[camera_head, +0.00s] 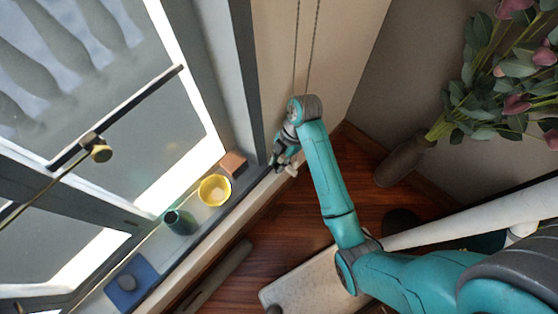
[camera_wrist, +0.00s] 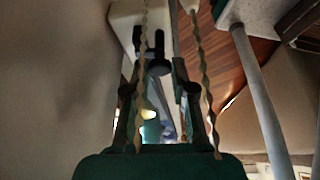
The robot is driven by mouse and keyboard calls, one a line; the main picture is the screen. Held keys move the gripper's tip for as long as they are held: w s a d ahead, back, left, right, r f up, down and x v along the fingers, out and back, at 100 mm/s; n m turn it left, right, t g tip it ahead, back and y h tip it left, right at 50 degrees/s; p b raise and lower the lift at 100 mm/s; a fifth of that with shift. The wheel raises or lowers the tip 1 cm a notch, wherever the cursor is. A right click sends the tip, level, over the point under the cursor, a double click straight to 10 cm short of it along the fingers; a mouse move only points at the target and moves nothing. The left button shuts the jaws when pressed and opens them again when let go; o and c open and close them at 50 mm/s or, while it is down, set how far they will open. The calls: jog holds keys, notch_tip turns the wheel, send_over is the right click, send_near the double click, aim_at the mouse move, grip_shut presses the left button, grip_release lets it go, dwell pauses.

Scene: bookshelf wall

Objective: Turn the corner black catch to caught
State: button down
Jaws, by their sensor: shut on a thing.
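My gripper (camera_head: 284,160) is down at the corner where the window sill meets the wall, below two hanging cords. In the wrist view its two dark fingers (camera_wrist: 158,75) reach forward and close on a small dark piece. This piece looks like the black catch (camera_wrist: 153,52), with a short upright part and a rounded end. Its exact turn is hard to tell in the dim light. In the head view my gripper hides the catch. A pale piece (camera_head: 291,170) shows just beside the fingertips.
Two beaded cords (camera_head: 308,55) hang close to my wrist and cross the wrist view (camera_wrist: 202,70). A flower vase (camera_head: 402,160) stands right. Wooden floor lies below.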

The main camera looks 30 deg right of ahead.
jog(key=shift+f, duration=0.15)
jog(key=c, duration=1.2)
grip_release()
jog(key=shift+o, duration=1.2)
